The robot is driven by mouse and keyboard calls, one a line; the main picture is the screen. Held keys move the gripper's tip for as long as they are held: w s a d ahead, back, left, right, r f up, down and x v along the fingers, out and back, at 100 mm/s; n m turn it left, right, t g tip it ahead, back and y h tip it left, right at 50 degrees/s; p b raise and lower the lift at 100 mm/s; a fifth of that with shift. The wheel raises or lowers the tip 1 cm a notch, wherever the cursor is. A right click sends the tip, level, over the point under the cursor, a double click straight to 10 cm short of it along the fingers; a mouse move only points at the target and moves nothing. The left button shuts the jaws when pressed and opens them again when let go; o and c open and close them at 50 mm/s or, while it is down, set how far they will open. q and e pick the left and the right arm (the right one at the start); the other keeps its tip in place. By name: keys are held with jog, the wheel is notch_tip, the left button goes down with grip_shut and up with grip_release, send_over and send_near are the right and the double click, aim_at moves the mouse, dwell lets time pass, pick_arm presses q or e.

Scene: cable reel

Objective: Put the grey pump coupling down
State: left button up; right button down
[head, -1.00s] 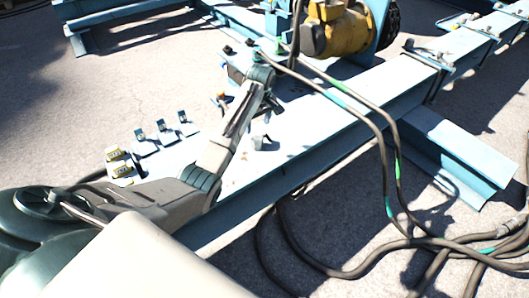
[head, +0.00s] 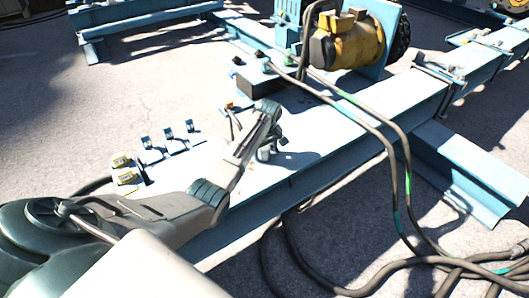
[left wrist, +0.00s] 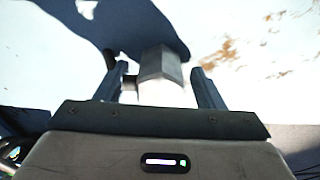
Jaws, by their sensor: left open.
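The grey pump coupling (left wrist: 160,65) shows in the left wrist view as a grey faceted end with a pale, bright part nearer the camera. It lies between the two fingers of my left gripper (left wrist: 162,84), which are open, with a visible gap at the right finger. In the head view the coupling (head: 264,153) is a small pale grey piece at the top face of the light blue beam (head: 300,130). My left gripper (head: 276,136) points down right beside it. Whether its base touches the beam is hard to tell. My right gripper is not in view.
Several small connectors with yellow and blue parts (head: 125,170) sit left on the beam. A yellow motor (head: 347,40) stands at the back. Black cables (head: 395,170) arch over the beam and lie coiled at lower right. Bare beam lies right of the gripper.

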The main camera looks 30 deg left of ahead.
pick_arm(q)
jog(key=shift+c, duration=0.2)
jog(key=c, duration=1.1)
jog(key=shift+c, duration=0.4)
jog(key=shift+r, duration=0.2)
